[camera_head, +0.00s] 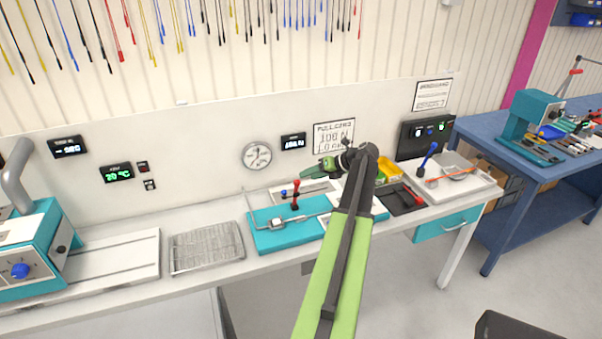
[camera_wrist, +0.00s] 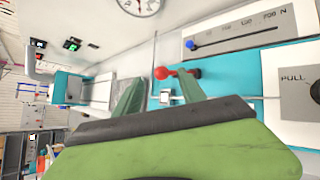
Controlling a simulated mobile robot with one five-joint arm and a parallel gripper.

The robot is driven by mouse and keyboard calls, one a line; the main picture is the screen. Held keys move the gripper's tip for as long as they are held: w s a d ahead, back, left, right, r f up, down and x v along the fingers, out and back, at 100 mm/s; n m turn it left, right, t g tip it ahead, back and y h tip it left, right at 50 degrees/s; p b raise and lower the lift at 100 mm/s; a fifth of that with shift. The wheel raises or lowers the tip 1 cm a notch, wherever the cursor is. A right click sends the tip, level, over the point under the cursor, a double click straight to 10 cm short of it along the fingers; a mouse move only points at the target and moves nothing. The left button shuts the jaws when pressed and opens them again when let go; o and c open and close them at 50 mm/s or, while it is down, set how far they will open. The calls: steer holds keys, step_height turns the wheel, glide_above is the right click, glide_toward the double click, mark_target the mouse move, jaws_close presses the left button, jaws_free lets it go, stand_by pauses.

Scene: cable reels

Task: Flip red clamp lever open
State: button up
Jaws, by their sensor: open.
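The red clamp lever (camera_head: 296,194) stands upright on a teal base plate (camera_head: 262,238) on the white bench. In the wrist view, the lever's round red knob (camera_wrist: 161,73) shows close to the line between my fingertips, with its red arm running right. My gripper (camera_head: 314,172) is at the end of my green arm, to the right of and above the lever in the head view. In the wrist view, my gripper (camera_wrist: 159,80) has its two green fingers spread and holds nothing. I cannot tell whether a finger touches the knob.
A wire rack (camera_head: 205,248) lies left of the teal plate. A blue lever (camera_head: 428,156) stands on a white fixture to the right. A round gauge (camera_head: 257,156) hangs on the wall.

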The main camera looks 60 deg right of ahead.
steer(key=p+v, duration=0.5)
steer(key=v, duration=0.6)
